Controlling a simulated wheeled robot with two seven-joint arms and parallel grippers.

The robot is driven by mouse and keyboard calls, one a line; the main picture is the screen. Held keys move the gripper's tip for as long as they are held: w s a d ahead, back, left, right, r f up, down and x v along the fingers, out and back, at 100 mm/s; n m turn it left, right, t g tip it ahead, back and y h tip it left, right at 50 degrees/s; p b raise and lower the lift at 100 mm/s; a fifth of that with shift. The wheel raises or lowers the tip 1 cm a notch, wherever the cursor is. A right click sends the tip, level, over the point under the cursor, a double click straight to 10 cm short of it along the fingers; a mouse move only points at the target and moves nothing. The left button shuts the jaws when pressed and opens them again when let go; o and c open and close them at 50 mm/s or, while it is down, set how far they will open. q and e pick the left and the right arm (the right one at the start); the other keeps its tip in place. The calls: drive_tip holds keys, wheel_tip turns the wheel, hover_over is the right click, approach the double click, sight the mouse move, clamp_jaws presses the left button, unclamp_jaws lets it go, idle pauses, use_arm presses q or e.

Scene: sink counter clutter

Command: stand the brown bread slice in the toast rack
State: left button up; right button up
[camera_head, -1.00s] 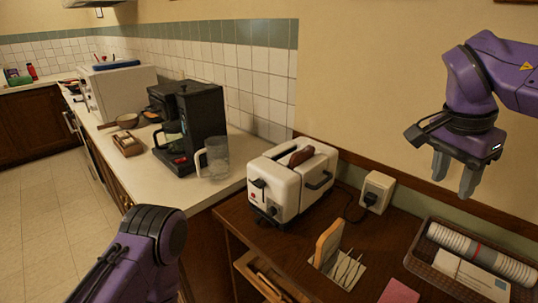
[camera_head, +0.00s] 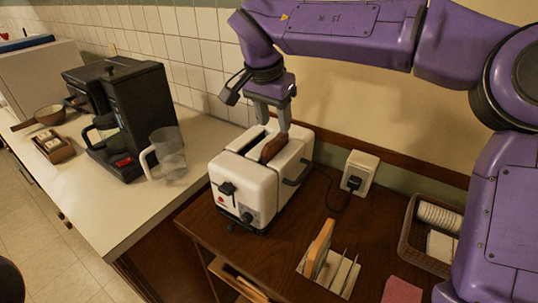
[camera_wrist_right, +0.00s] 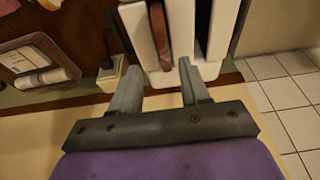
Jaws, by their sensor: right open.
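The brown bread slice (camera_head: 273,147) sticks up out of a slot of the white toaster (camera_head: 243,194). It also shows in the right wrist view (camera_wrist_right: 159,36). My right gripper (camera_head: 272,124) is open above the toaster, its fingertips close over the slice. In the wrist view the slice lies ahead between the fingers (camera_wrist_right: 158,66), and nothing is held. The toast rack (camera_head: 341,277) stands on the brown wooden top, right of and in front of the toaster. A paler slice (camera_head: 318,248) stands at its left end; thin wire dividers to its right look empty. My left gripper is out of view.
A wall socket (camera_head: 359,173) with the toaster's cord is behind the rack. A wicker basket (camera_head: 408,242) and pink cloth (camera_head: 401,291) lie to the right. A clear jug (camera_head: 168,155) and black coffee maker (camera_head: 128,115) stand on the counter at left.

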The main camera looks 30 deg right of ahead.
sight(275, 138)
drive_tip(key=x, duration=0.6)
drive_tip(key=shift+w+a+f, duration=0.15)
drive_tip(key=shift+w+a, duration=0.1)
drive_tip(key=shift+a, duration=0.05)
drive_tip(key=shift+d+f, duration=0.2)
drive_tip(key=shift+a, duration=0.1)
clamp_jaws()
